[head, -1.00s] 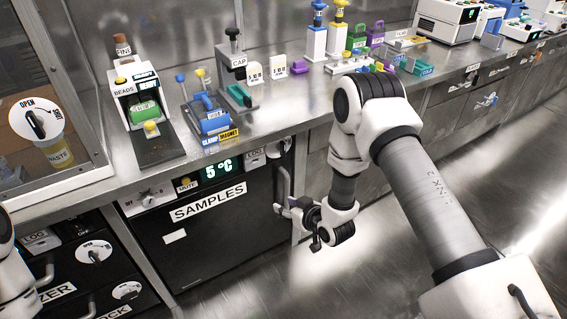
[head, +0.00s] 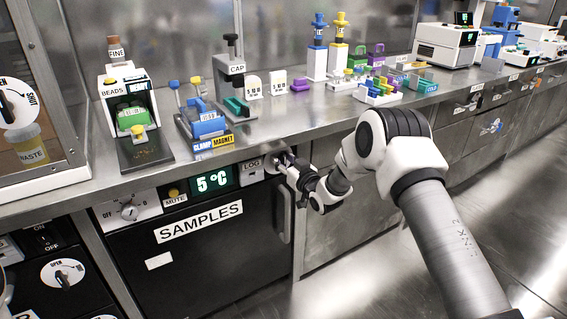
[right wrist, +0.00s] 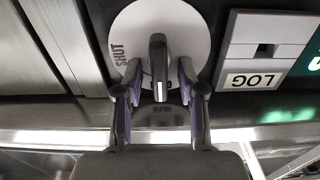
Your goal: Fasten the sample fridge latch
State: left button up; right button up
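The sample fridge (head: 190,258) has a black door with a SAMPLES label; the door looks closed. Its latch, a pale round plate (right wrist: 200,30) with a dark lever (right wrist: 158,62), sits at the fridge panel's top right. In the right wrist view the lever stands vertical in the picture, and the word SHUT is at the plate's left. My right gripper (right wrist: 159,82) is open, with one finger on each side of the lever and visible gaps. In the head view my right gripper (head: 289,166) hides most of the latch.
The LOG slot (right wrist: 265,48) is beside the latch. The fridge handle (head: 285,212) runs down just below my right gripper. The steel counter (head: 270,130) overhangs close above, holding racks and instruments. The floor (head: 350,270) in front is clear.

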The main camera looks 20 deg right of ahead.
grip_shut()
jog(key=shift+m, duration=0.4)
jog(key=m, duration=0.3)
jog(key=shift+d+f+m, duration=0.1)
jog(key=shift+d+m, duration=0.2)
jog(key=shift+m, duration=0.1)
jog(key=m, duration=0.4)
jog(key=f+m+b, duration=0.1)
jog(key=m, duration=0.3)
jog(key=d+m, duration=0.1)
jog(key=m, duration=0.4)
jog(key=shift+f, duration=0.2)
